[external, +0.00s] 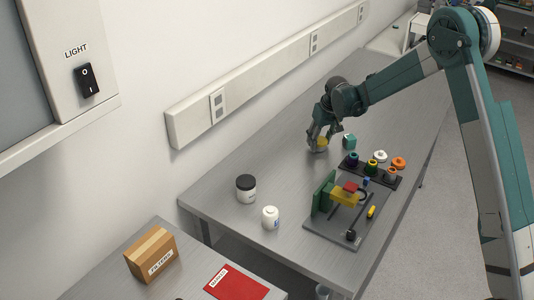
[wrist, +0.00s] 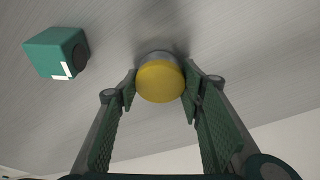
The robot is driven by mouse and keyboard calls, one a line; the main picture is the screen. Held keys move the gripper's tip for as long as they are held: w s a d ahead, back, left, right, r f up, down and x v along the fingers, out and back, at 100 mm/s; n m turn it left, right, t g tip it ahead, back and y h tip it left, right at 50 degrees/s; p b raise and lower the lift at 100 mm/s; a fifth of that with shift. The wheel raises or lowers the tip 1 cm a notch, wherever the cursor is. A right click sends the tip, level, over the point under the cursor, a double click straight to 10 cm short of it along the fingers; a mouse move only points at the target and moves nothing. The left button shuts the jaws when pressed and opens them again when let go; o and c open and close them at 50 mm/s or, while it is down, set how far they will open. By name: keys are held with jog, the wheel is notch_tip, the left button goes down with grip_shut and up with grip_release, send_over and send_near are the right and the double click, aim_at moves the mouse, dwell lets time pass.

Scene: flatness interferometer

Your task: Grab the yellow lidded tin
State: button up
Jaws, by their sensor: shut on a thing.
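The yellow lidded tin (wrist: 160,82) is a short round tin with a flat yellow lid and a grey metal side. In the wrist view it sits between the two fingertips of my gripper (wrist: 160,88). My gripper is shut on it, with one green finger on each side. In the external view the tin (external: 321,142) shows partly between the fingers of my gripper (external: 317,143), low over the far part of the grey table. I cannot tell whether the tin touches the tabletop.
A small teal box (external: 349,141) stands close beside the tin.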

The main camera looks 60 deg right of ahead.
aim_at(320, 140)
jog(key=shift+r, duration=4.9)
